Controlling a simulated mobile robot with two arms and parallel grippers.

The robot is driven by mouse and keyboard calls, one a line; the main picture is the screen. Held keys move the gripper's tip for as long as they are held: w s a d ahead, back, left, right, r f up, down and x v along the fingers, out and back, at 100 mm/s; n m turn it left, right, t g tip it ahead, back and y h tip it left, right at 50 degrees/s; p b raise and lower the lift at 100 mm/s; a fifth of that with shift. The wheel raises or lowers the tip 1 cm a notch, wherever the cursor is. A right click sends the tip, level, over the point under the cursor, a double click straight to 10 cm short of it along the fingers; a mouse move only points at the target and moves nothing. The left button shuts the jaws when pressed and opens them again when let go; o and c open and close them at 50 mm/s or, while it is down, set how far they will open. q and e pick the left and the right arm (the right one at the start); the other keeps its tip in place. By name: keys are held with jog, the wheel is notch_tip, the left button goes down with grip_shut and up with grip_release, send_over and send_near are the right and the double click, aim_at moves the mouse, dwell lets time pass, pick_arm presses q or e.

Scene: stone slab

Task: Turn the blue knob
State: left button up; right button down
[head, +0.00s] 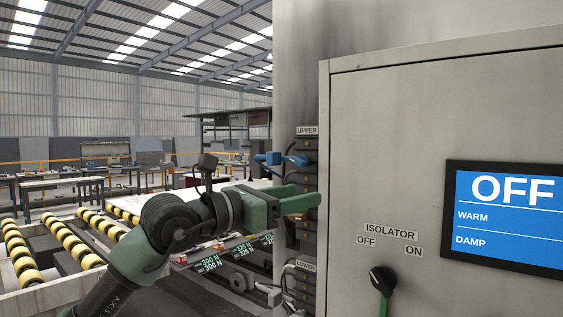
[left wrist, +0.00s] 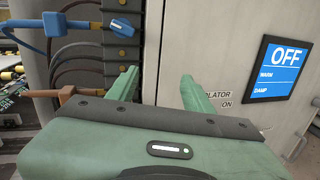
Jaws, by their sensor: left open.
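The blue knob (left wrist: 122,27) sits on a dark column of stacked valve blocks in the left wrist view, with a light mark on its face. In the head view the blue knob (head: 299,160) shows small on the same column, beside a blue fitting (head: 268,158). My left gripper (head: 306,200) is open, in front of the column and lower than the knob. In the left wrist view its two green fingers (left wrist: 160,80) are apart with nothing between them; the knob is up and left of them, not touched. My right gripper is not in view.
A grey cabinet (head: 430,110) stands close on the right, with a screen (head: 510,215) reading OFF and a black isolator switch (head: 382,280). A blue fitting with a hose (left wrist: 55,26) and a brown fitting (left wrist: 66,93) stick out left of the column. Yellow-black rollers (head: 70,244) lie left.

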aim_at(296, 161)
pick_arm(q)
jog(key=a+r+t+y, duration=0.3)
jog(key=a+r, duration=0.2)
jog(key=r, duration=0.1)
jog(key=shift+m+y, duration=0.3)
jog(key=p+x, duration=0.4)
jog(key=x, duration=0.3)
jog(key=shift+d+r, duration=0.1)
jog(key=shift+r, duration=0.05)
jog(key=shift+w+d, duration=0.25)
jog(key=shift+w, duration=0.15)
grip_shut()
